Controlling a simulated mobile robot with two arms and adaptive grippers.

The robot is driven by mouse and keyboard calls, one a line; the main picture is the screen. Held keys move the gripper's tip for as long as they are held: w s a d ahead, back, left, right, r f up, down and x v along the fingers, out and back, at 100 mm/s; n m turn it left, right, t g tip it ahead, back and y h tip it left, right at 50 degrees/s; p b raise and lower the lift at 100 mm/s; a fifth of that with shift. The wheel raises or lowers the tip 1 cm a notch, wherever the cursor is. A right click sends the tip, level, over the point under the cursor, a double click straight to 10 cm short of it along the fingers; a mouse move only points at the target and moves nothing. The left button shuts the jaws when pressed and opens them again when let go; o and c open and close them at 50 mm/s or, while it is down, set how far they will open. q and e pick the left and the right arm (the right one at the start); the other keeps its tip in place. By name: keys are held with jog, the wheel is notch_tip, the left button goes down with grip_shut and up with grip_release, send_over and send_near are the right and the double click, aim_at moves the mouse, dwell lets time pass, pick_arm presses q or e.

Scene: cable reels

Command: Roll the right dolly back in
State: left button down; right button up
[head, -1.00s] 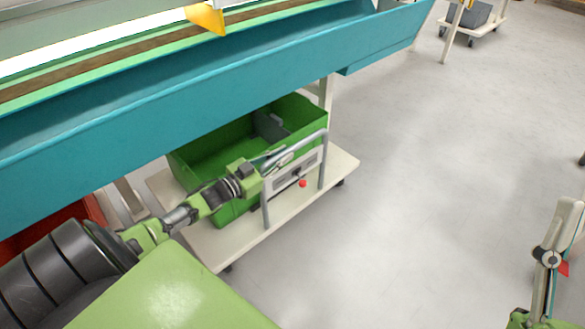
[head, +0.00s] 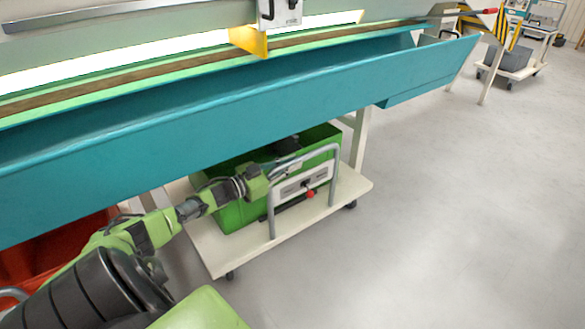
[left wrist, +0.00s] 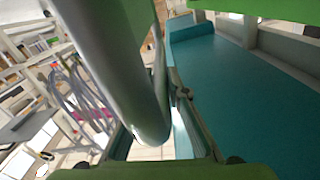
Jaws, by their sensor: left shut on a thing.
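The right dolly (head: 212,250) is a cream platform on dark castors, partly under the teal trough. It carries a green crate (head: 236,216), whose far part is hidden by the trough. A grey tube handle (head: 334,180) stands upright at the dolly's near side. My left gripper (head: 288,168) is shut on the handle's top bar. In the left wrist view the grey tube (left wrist: 128,75) runs large between the fingers. My right gripper is out of view.
The teal trough (head: 230,120) of the machine overhangs the dolly. A pale machine leg (head: 359,140) stands behind the dolly's right end. A red crate (head: 30,255) is at the lower left. Open grey floor (head: 450,220) lies to the right.

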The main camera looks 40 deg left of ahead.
pick_arm(q)
jog(key=shift+a+r, duration=0.1)
jog(key=shift+a, duration=0.2)
jog(key=c, duration=2)
grip_release()
jog(key=shift+o, duration=0.2)
jog(key=shift+s+f, duration=0.2)
jog(key=shift+s, duration=0.05)
jog(key=s+a, duration=0.2)
jog(key=s, duration=0.9)
jog(key=shift+r, duration=0.15)
jog(key=shift+a, duration=0.1)
jog(key=shift+s, duration=0.1)
